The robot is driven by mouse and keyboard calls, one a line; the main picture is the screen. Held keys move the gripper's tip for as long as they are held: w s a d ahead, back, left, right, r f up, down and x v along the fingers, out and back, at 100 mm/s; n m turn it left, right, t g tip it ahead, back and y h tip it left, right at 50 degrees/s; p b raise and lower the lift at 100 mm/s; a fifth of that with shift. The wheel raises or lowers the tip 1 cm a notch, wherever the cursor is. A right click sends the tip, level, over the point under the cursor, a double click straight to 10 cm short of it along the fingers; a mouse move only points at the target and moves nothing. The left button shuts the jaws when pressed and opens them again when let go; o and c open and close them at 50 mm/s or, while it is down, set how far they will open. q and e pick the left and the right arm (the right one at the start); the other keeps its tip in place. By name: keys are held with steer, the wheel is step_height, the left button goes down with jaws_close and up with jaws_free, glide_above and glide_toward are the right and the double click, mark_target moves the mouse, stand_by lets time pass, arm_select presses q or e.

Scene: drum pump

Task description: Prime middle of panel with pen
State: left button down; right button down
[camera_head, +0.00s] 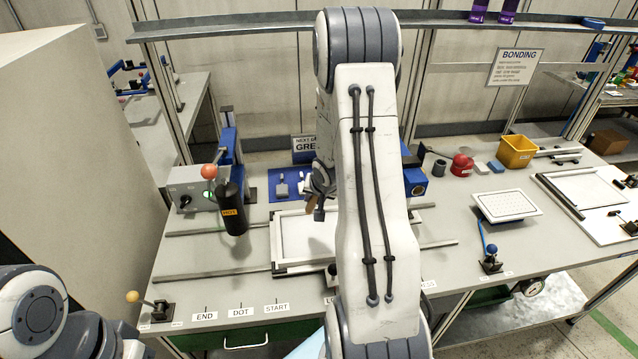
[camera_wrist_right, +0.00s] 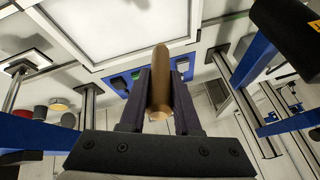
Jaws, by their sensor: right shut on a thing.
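The panel (camera_head: 305,238) is a pale white sheet in a light frame on the bench, partly hidden by my right arm in the head view. It also shows at the top of the right wrist view (camera_wrist_right: 110,22). My right gripper (camera_head: 319,205) is over the panel's back edge, mostly hidden behind my arm. In the wrist view it is shut on a brown, rounded stick, the pen (camera_wrist_right: 161,95), which sticks out past the fingertips. I cannot tell if the pen touches anything. My left arm is at the lower left, its gripper out of view.
A blue mat (camera_head: 284,185) with small items lies behind. A yellow bin (camera_head: 518,152) and white tray (camera_head: 507,205) are at right. Labels line the front edge.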

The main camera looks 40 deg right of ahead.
steer(key=shift+s+d+r, duration=0.1)
steer(key=shift+d+r, duration=0.1)
steer(key=shift+d, duration=0.35)
steer(key=shift+d+f+m, duration=0.1)
steer(key=shift+f+m, duration=0.05)
steer(key=shift+m, duration=0.15)
step_height(320, 180, down, 5)
steer(key=b, duration=0.5)
steer(key=shift+b, duration=0.3)
steer(key=shift+r, duration=0.2)
